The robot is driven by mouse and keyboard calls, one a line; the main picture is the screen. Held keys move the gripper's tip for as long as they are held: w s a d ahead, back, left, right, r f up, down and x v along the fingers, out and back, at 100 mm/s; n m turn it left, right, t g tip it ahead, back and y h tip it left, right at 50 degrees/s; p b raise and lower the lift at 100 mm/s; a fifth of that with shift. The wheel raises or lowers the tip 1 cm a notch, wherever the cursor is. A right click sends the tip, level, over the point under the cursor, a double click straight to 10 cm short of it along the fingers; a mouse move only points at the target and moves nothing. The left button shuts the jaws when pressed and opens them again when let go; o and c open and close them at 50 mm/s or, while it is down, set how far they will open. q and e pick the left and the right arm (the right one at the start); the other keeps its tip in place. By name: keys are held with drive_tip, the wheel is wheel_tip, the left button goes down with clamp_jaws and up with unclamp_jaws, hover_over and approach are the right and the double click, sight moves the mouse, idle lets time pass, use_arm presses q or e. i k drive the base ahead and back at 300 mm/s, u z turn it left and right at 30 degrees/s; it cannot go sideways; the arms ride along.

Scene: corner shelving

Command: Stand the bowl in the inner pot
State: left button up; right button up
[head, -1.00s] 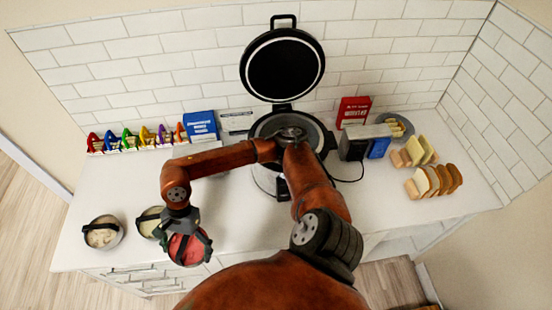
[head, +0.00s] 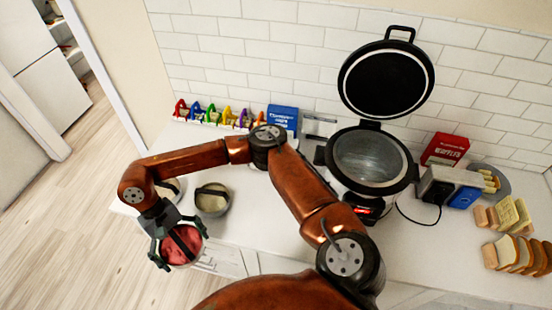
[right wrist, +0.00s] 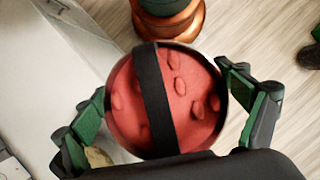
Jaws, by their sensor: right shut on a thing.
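A round bowl with red contents and a black band across its top (head: 184,240) is in my right gripper (head: 178,245), in front of the counter's front edge at lower left. In the right wrist view the bowl (right wrist: 195,95) sits between the two spread fingers of the right gripper (right wrist: 172,103), which is shut on it. The inner pot (head: 368,160) is the bare metal vessel inside the cooker (head: 322,156), well right of the gripper. The cooker's black lid (head: 387,80) stands open, and the pot's visible inside looks empty. My left gripper is not in view.
A cream-filled bowl with a black band (head: 211,199) stands on the counter, beside another partly hidden by my arm. A colourful rack (head: 215,115) and blue box (head: 283,118) stand behind. A red box (head: 446,149), toaster (head: 437,185) and bread slices (head: 515,253) are at right.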

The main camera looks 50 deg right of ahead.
sight(363, 174)
drive_tip(key=u, duration=1.05)
drive_tip(key=k, duration=1.2)
drive_tip(key=z, duration=1.2)
